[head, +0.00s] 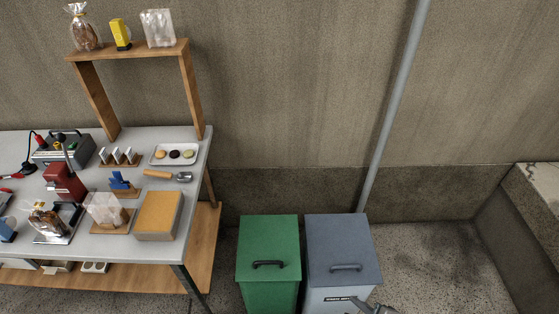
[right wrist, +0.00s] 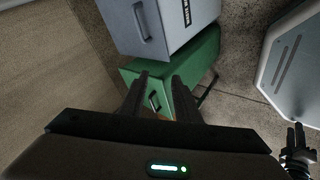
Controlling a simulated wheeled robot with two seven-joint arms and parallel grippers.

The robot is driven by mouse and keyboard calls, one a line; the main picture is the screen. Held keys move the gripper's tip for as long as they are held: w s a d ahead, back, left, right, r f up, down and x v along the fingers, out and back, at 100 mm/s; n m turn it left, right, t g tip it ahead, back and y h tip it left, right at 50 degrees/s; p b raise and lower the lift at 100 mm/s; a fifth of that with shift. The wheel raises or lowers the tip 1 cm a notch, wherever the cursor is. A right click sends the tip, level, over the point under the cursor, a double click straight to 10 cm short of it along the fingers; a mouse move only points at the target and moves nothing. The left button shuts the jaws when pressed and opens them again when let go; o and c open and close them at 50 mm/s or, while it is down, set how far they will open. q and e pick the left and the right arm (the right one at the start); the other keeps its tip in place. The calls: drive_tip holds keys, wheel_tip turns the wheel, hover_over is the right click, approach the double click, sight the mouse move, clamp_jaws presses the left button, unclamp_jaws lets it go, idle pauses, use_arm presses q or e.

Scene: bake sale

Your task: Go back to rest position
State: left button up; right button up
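My right gripper (right wrist: 160,80) shows in the right wrist view, its two dark fingers apart with nothing between them. In that view the green bin (right wrist: 205,58) is beyond the fingertips, and the gap shows part of its face. Another dark gripper of mine (right wrist: 295,130) shows small at the lower right edge, apparently the left one; its opening is unclear. In the head view a grey gripper part (head: 372,307) of mine shows at the bottom edge, in front of the grey bin; I cannot tell which arm it belongs to.
The green bin (head: 268,240) and grey bin (head: 342,240) stand side by side by the wall, lids shut. The table (head: 150,133) at left holds several bake-sale goods under a wooden shelf (head: 130,50). A pole (head: 395,100) rises behind. Floor right of the bins is clear.

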drive_tip(key=s+d+r+m+g+h, duration=0.25)
drive_tip(key=s+r+m+g, duration=0.35)
drive_tip(key=s+m, duration=0.55)
drive_tip(key=s+f+x, duration=0.1)
drive_tip(key=s+x, duration=0.2)
drive_tip(key=x, duration=1)
drive_tip(key=s+x, duration=0.3)
drive_tip(key=x, duration=1.1)
drive_tip(key=s+d+f+g, duration=0.1)
drive_tip(key=s+d+f, duration=0.2)
drive_tip(key=s+f, duration=1.4)
drive_tip(key=shift+s+f, duration=0.2)
drive_tip(key=shift+s, duration=0.05)
drive_tip(key=shift+m, duration=0.25)
